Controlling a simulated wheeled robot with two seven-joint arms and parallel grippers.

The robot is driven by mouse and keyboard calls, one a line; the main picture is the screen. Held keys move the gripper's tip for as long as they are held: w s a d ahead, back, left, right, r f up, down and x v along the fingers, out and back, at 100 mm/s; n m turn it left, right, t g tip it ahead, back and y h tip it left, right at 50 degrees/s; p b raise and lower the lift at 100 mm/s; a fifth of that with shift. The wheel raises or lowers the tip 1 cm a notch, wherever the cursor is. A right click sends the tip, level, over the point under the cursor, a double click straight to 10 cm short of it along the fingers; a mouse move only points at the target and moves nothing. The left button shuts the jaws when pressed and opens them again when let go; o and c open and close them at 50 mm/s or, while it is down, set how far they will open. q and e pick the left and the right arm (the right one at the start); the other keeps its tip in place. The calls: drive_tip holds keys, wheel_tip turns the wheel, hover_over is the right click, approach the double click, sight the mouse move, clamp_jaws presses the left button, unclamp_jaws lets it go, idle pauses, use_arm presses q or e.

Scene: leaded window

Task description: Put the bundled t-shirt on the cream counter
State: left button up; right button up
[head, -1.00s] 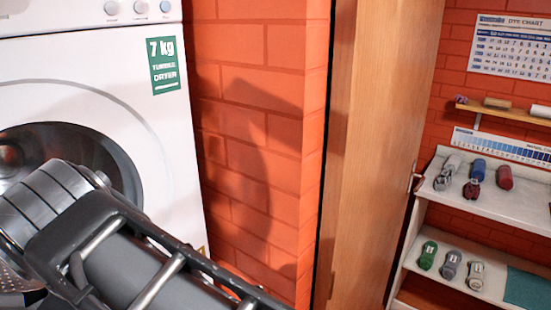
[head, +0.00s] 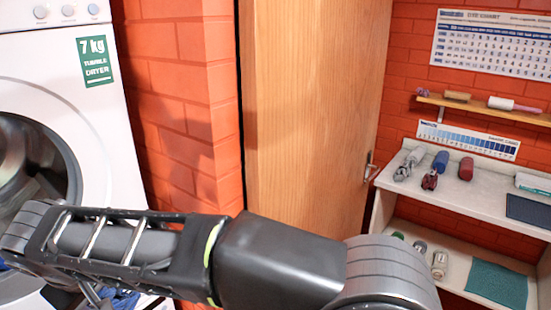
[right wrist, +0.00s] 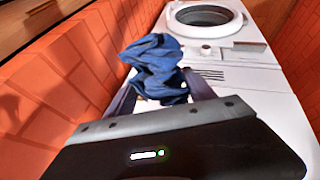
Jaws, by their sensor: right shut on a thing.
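My right gripper (right wrist: 162,92) is shut on the bundled t-shirt (right wrist: 152,62), a crumpled dark blue cloth that bulges out past the fingers. My right arm crosses the bottom of the head view, its far end at the left edge; the gripper itself is not clear there. The cream counter (head: 452,190) is the pale top of the shelf unit at the right of the head view, well away from the t-shirt. My left gripper is not in view.
A white tumble dryer (head: 75,110) stands at left, beside an orange brick wall (head: 165,100). A wooden door (head: 305,110) is in the middle. Spools, including a blue one (head: 441,161) and a red one (head: 466,168), stand on the counter's left and back. A dark flat item (head: 528,210) lies at right.

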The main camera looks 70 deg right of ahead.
drive_tip(key=w+a+f, duration=0.3)
drive_tip(key=w+f, duration=0.1)
drive_tip(key=f, duration=0.4)
drive_tip(key=w+a+f, duration=0.4)
drive_tip(key=f, duration=0.3)
drive_tip(key=w+a+f+n, duration=0.1)
drive_tip(key=w+a+f, duration=0.3)
drive_tip(key=f, duration=0.4)
drive_tip(key=shift+w+f, duration=0.25)
drive_tip(key=shift+f, duration=0.05)
drive_tip(key=shift+t, duration=0.3)
